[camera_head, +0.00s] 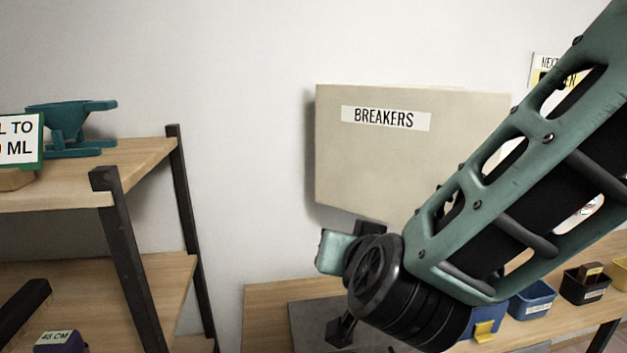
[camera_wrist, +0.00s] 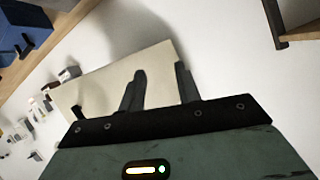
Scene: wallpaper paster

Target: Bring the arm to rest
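My arm (camera_head: 520,170) reaches in from the upper right of the head view, angled down and left, with its wrist end in front of the wall below the breaker box. In the wrist view, the two dark fingers of my gripper (camera_wrist: 160,70) stand apart with nothing between them. The beige breaker box (camera_head: 400,165), labelled "BREAKERS", is on the wall and partly covered by my arm. It also shows behind the fingers in the wrist view (camera_wrist: 95,92); I cannot tell the distance between them.
A wooden shelf with dark posts (camera_head: 150,155) stands at the left, holding a teal object (camera_head: 68,125). A wooden table (camera_head: 262,310) lies below my wrist, with a blue bin (camera_head: 532,300) and a black bin (camera_head: 585,285) at the right. Bare wall lies between shelf and box.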

